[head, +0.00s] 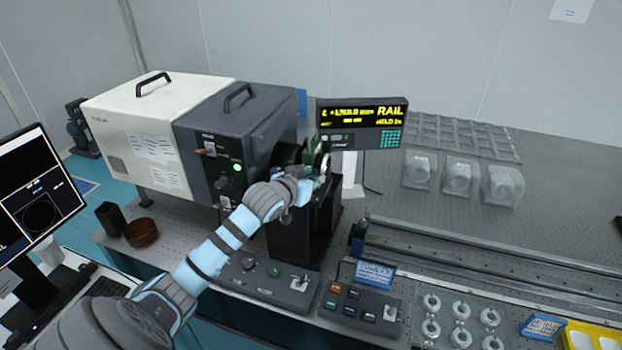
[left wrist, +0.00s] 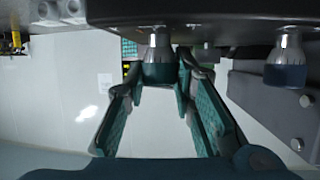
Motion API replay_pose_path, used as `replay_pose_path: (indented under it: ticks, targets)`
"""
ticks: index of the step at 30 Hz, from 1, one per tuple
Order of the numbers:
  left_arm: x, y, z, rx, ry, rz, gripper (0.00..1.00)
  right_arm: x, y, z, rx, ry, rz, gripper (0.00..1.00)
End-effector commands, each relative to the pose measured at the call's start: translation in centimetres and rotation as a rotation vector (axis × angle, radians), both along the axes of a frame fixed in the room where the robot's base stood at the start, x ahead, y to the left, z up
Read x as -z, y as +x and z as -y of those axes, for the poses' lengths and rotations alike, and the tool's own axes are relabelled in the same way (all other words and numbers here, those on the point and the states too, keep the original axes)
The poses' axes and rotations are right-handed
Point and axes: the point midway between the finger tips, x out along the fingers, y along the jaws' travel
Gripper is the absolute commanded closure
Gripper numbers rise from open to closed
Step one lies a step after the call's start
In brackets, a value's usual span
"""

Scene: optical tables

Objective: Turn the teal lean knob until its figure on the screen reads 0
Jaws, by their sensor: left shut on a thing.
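The teal knob (left wrist: 158,72) hangs on a silver stem at the top middle of the left wrist view. My left gripper (left wrist: 160,84) is shut on it, with a finger on either side. In the head view my left gripper (head: 307,184) is at the black stand's upper part and hides the knob there. A yellow-lettered display (head: 362,122) behind it shows "RAIL" and small figures I cannot read surely. A monitor (head: 38,195) at the left edge shows a dark round picture; its small figures are not legible. My right gripper is not in view.
A second, dark blue knob (left wrist: 286,70) is to the right of the teal one. A grey-and-white box (head: 235,140) stands close behind my arm. A control box (head: 262,283) is below, and rails (head: 480,255) run to the right.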

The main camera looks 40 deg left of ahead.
Motion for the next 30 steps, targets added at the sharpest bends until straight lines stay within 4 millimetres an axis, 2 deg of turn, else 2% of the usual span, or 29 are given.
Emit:
replay_pose_path:
  ticks: [11,14,24,30]
  targets:
    - [0.3,-0.1,-0.2,0.162,-0.002,0.0,1.0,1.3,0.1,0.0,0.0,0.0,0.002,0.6]
    - [0.5,-0.1,-0.3,0.241,0.002,0.001,1.0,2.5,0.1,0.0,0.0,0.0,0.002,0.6]
    - [0.9,0.0,-0.5,0.555,-0.001,0.007,1.0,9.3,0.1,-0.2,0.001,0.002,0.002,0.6]
    - [0.4,0.0,-0.3,0.747,-0.007,0.007,1.0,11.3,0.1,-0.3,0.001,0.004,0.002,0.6]
